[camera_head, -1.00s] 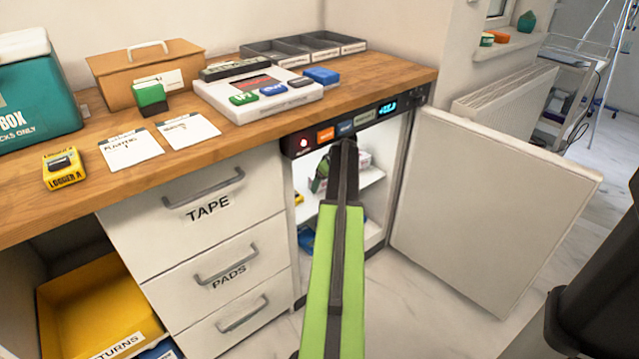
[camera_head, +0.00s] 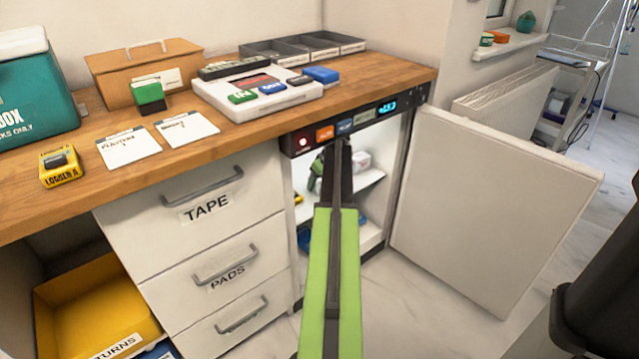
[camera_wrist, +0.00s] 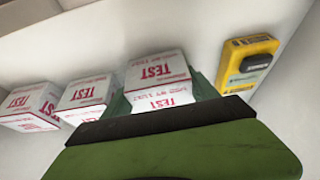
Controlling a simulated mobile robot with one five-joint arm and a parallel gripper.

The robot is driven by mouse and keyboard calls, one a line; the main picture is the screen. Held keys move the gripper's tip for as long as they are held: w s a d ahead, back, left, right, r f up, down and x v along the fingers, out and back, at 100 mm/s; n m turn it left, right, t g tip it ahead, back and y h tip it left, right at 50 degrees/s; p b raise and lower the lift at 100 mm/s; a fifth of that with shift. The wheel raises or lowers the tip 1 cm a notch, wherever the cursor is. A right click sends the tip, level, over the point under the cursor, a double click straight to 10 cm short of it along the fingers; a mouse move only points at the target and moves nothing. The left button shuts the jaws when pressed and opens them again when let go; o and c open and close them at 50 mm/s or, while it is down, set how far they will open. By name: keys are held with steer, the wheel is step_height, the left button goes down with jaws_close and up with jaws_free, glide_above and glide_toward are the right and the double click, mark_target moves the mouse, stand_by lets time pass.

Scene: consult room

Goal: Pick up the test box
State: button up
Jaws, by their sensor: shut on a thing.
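In the wrist view, a white test box (camera_wrist: 156,72) with red lettering sits between the two greenish fingers of my gripper (camera_wrist: 160,92), which is shut on it. Two similar test boxes, one (camera_wrist: 84,92) beside it and one (camera_wrist: 32,106) at the far left, stand apart from my gripper. In the head view, my gripper (camera_head: 316,168) is inside the open fridge at its upper shelf, largely hidden behind my arm. A white box (camera_head: 362,160) shows right of my arm. I cannot tell whether the held box touches the shelf.
A yellow logger (camera_wrist: 248,62) lies right of the held box in the wrist view. The fridge door (camera_head: 490,205) stands open to the right. The control panel (camera_head: 345,125) and wooden counter (camera_head: 250,130) are above the opening. Drawers (camera_head: 205,215) are to the left.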

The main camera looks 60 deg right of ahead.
steer(key=shift+r, duration=0.1)
steer(key=shift+r+p, duration=0.25)
steer(key=shift+p, duration=0.1)
steer(key=shift+r+p, duration=0.55)
steer(key=s+a, duration=0.2)
steer(key=s, duration=0.6)
steer(key=s+a, duration=0.3)
steer(key=s, duration=0.6)
steer(key=shift+a+f, duration=0.15)
steer(key=shift+a, duration=0.05)
steer(key=shift+s, duration=0.15)
